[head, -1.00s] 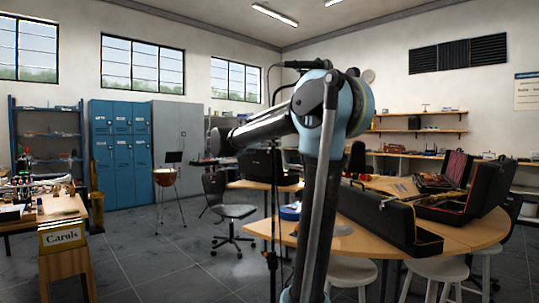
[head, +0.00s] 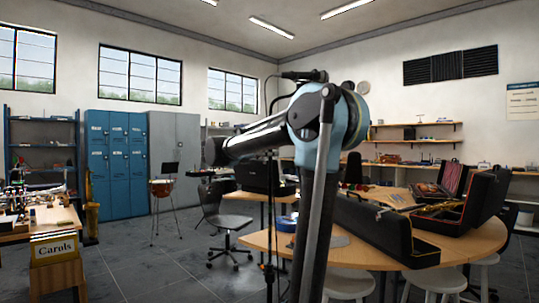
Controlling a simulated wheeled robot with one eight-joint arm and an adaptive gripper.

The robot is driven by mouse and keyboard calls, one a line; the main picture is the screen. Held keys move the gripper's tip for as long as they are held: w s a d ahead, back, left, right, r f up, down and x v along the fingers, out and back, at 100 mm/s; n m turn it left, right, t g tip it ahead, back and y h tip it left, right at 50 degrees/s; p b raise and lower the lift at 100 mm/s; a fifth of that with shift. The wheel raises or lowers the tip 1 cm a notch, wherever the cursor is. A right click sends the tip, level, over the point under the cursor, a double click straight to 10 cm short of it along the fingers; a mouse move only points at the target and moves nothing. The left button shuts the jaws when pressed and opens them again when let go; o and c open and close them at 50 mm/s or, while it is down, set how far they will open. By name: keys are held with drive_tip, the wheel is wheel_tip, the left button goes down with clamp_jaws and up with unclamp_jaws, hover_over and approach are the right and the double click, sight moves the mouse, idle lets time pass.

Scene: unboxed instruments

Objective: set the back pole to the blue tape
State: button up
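A thin black upright pole (head: 269,215) stands behind my arm, left of the round table. I cannot tell whether it is the back pole. A small blue item (head: 286,223) lies at the table's left edge, partly hidden by my arm. It is too small to tell whether it is the blue tape. My arm rises in the middle of the view and its forearm points left. The far end of my arm (head: 214,151) is a dark blunt shape, apart from the table. Its fingers cannot be made out.
The round wooden table (head: 425,255) holds open black instrument cases (head: 385,228), with white stools (head: 435,278) around it. A black office chair (head: 228,220) stands left of the pole. Grey floor (head: 150,265) between is clear.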

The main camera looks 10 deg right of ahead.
drive_tip(key=v, duration=1.1)
drive_tip(key=shift+a, duration=0.2)
drive_tip(key=shift+d, duration=0.1)
drive_tip(key=s+d+f+m+g+y, duration=0.1)
drive_tip(key=s+d+f+m+y, duration=0.15)
drive_tip(key=s+d+f, duration=0.4)
drive_tip(key=s+d+f+m+g+y, duration=0.1)
drive_tip(key=s+d+f+m+y, duration=0.15)
drive_tip(key=f, duration=0.65)
drive_tip(key=s+d+f+m+g+y, duration=0.25)
drive_tip(key=s+d+f, duration=0.2)
drive_tip(key=f, duration=0.25)
drive_tip(key=s+a+f+m+y, duration=0.4)
drive_tip(key=s+f+m, duration=0.3)
drive_tip(key=f, duration=0.5)
drive_tip(key=s+a+f+m+y, duration=0.4)
drive_tip(key=s+f+m, duration=0.3)
drive_tip(key=s+f, duration=0.3)
wheel_tip(320, 180, down, 3)
drive_tip(key=shift+a+f+y, duration=0.1)
drive_tip(key=shift+a+y, duration=0.15)
drive_tip(key=shift+y, duration=0.5)
drive_tip(key=shift+t, duration=0.25)
